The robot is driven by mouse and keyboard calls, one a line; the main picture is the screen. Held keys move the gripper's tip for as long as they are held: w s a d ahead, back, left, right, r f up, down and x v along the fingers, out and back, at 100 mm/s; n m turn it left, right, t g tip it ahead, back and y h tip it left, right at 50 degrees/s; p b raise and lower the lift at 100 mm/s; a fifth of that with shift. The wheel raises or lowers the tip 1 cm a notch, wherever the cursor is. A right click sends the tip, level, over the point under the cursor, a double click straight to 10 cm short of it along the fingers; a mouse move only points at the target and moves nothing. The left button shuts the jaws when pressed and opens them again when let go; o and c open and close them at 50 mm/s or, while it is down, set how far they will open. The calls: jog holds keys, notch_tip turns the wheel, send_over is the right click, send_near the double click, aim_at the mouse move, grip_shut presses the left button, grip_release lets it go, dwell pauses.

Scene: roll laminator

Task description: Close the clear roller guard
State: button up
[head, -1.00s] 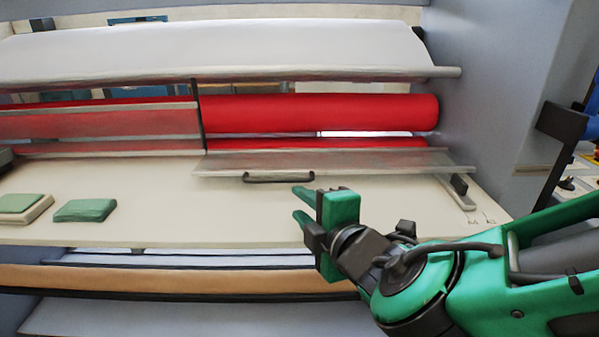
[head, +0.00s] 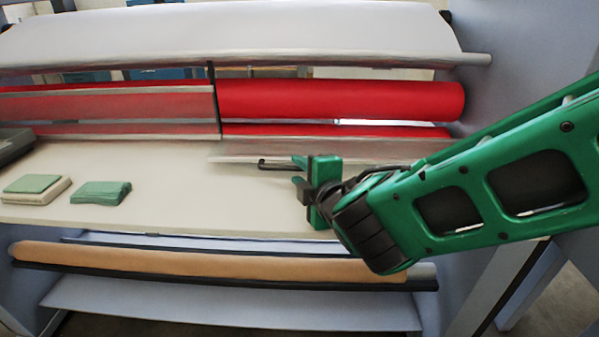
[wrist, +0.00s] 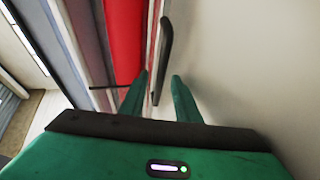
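The clear roller guard (head: 300,147) on the right half is swung down in front of the red roller (head: 340,100), lying nearly flat above the table. Its black handle (head: 273,164) is on the front edge; the right part of the handle and edge is hidden behind my gripper and arm. My gripper (head: 297,171) is open at the handle's right end in the head view. In the wrist view the handle (wrist: 165,50) runs between the lines of my two green fingers (wrist: 160,76). I cannot tell whether they touch it.
A second clear panel (head: 110,107) stands upright before the left half of the roller. Green cloth-like stacks (head: 100,192) and a pale block with a green top (head: 35,188) lie on the cream table (head: 180,205). A grey side wall rises at the right.

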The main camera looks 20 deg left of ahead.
jog(key=shift+w+a+f, duration=0.1)
jog(key=shift+w+a, duration=0.05)
jog(key=shift+w, duration=0.05)
grip_shut()
